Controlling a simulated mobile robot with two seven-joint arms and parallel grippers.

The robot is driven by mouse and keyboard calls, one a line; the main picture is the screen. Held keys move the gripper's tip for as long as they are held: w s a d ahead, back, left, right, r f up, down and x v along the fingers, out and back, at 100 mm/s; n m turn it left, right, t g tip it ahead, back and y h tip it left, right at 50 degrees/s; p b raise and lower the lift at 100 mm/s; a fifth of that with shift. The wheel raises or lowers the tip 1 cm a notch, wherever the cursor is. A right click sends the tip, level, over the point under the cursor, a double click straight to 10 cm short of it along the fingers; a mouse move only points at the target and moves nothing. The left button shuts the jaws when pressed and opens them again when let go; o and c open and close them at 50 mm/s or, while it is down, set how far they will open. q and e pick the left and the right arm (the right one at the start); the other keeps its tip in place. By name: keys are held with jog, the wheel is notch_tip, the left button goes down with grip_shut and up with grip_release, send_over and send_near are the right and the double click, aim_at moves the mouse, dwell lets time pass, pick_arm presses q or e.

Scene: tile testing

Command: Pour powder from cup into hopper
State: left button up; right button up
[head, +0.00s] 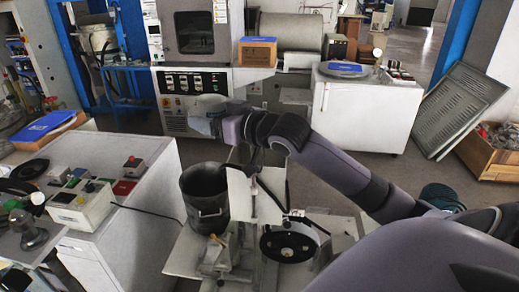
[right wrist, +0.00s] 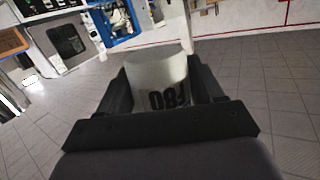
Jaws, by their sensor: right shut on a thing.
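A pale grey cup (right wrist: 160,72) is between the two dark fingers of my right gripper (right wrist: 160,88) in the right wrist view, with dark markings on its side. The gripper is shut on it. In the head view the right gripper (head: 216,122) holds the cup (head: 202,119) above and behind a dark grey open vessel (head: 204,202), which looks like the hopper. The cup is apart from the vessel. Its tilt and contents cannot be made out. The vessel's inside is dark. My left gripper is not in view.
A white upright panel (head: 239,195) and a black wheel (head: 289,243) stand right of the vessel. A white bench (head: 120,215) with instruments is at the left.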

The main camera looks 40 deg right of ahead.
jog(key=shift+a+n, duration=0.3)
jog(key=shift+n, duration=0.1)
jog(key=shift+r, duration=0.3)
notch_tip(320, 180, up, 6)
jog(key=shift+r, duration=0.1)
jog(key=s+a+f+h, duration=0.1)
jog(key=s+a+f, duration=0.2)
jog(key=f, duration=0.4)
jog(key=s+a+f+m+h, duration=0.1)
jog(key=s+a+f, duration=0.3)
jog(key=f, duration=0.3)
jog(key=s+a+f+m+h, duration=0.1)
jog(key=s+a+f, duration=0.2)
jog(key=s+f, duration=0.2)
jog(key=shift+s+a+f, duration=0.3)
jog(key=shift+s+f, duration=0.05)
jog(key=shift+f, duration=0.85)
